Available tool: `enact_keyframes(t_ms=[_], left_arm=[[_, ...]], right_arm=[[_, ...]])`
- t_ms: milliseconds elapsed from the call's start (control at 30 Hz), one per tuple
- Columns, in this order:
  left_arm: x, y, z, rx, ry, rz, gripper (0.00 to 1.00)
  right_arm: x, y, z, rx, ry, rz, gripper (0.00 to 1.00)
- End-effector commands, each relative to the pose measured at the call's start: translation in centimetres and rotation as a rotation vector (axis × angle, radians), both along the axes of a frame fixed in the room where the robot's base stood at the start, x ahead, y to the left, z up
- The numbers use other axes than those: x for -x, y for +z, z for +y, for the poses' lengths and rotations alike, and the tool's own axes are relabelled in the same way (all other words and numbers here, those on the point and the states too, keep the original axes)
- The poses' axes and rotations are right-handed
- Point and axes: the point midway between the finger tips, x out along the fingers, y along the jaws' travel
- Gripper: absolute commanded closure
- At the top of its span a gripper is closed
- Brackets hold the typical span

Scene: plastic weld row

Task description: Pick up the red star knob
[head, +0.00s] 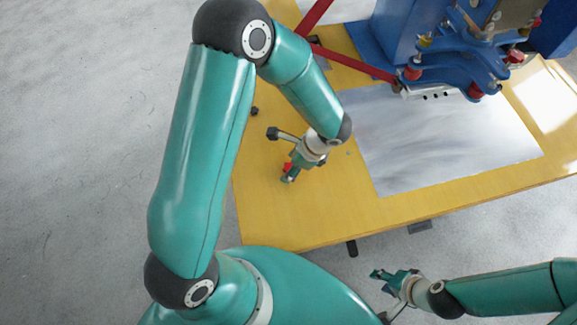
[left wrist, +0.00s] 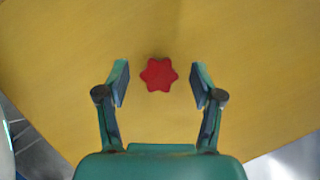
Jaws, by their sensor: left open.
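The red star knob (left wrist: 159,74) lies on the yellow tabletop in the left wrist view. It sits between and slightly beyond the fingertips of my left gripper (left wrist: 160,88), which is open with a gap on each side of the knob. In the head view, the knob (head: 288,167) shows as a small red patch, partly hidden by my left gripper (head: 289,174). The height of the fingers above the table is hard to tell. My right gripper (head: 388,279) is in front of the table, away from the knob, with its fingers apart and nothing between them.
The yellow table (head: 270,220) is bare around the knob. A grey metal plate (head: 440,140) lies to the right. A blue machine (head: 450,45) with red parts stands at the back right, and a red bar (head: 355,64) crosses toward it. A small dark knob (head: 254,111) is near the left edge.

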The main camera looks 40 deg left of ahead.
Motion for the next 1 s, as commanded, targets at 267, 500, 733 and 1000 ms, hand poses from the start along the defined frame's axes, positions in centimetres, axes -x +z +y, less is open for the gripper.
enact_keyframes(t_ms=[267, 500, 733, 1000], left_arm=[[0.02, -0.2, 0.08, 0.001, 0.001, -0.002, 0.37], [0.0, -0.18, 0.08, 0.001, 0.001, -0.002, 0.77], [0.0, -0.17, 0.1, 0.001, 0.001, -0.002, 0.87], [-0.04, 0.43, 0.11, 0.0, 0.002, -0.003, 0.87]], right_arm=[[0.0, 0.0, 0.0, 0.0, 0.0, 0.0, 0.6], [0.01, 0.0, 0.0, 0.0, 0.0, 0.0, 0.6], [0.01, 0.0, 0.0, 0.0, 0.0, 0.0, 0.6], [0.0, 0.04, 0.0, 0.0, 0.0, 0.0, 0.6]])
